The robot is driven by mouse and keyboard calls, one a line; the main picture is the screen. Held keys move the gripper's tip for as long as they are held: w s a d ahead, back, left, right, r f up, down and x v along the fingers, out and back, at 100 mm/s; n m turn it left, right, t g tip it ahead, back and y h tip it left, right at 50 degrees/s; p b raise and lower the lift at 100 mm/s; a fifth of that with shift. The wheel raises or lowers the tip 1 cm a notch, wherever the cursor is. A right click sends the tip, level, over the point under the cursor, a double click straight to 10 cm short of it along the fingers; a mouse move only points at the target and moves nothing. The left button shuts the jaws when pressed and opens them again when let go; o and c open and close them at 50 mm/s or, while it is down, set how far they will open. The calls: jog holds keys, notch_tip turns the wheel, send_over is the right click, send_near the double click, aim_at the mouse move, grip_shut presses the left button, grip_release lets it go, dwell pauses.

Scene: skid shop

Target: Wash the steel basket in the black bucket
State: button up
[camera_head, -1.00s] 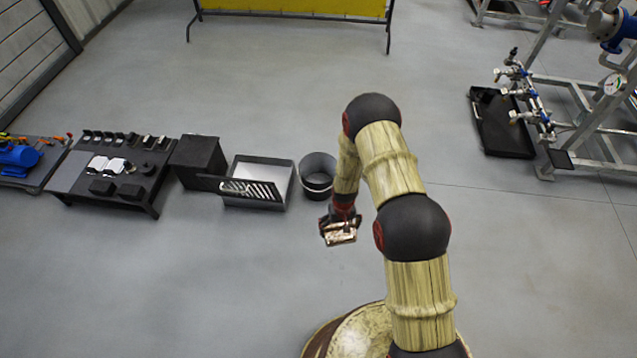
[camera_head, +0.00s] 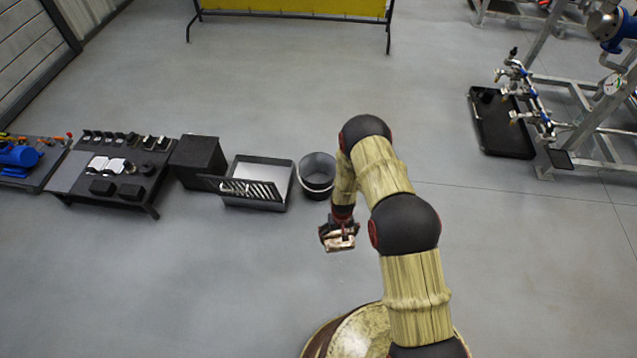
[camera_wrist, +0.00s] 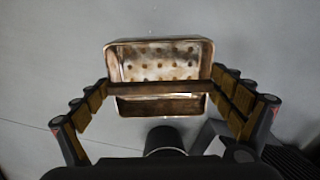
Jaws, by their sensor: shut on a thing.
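The steel basket (camera_wrist: 160,62) is a small rectangular box with rounded corners, rows of holes and brown grime, and a bar runs across its opening. My gripper (camera_wrist: 160,88) is shut on it, with one finger at each end of the bar. In the head view my gripper (camera_head: 338,228) holds the basket (camera_head: 341,243) in front of and slightly right of the black bucket (camera_head: 317,172). The bucket stands upright on the floor, apart from the basket. Its inside is only partly visible. The bucket's dark round shape also shows at the bottom of the wrist view (camera_wrist: 164,139).
Left of the bucket stands a grey tray (camera_head: 281,190) with a slotted dark rack (camera_head: 240,187) along its front. A black box (camera_head: 199,160) and a low black table (camera_head: 110,178) with small parts lie further left. Floor in front is clear. A pipe skid (camera_head: 590,110) stands at right.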

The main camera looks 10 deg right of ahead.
aim_at(338, 241)
jog(key=shift+f, duration=1.75)
jog(key=shift+r, duration=0.1)
dwell(0.8)
jog(key=shift+r+p, duration=1.15)
jog(key=shift+r, duration=0.75)
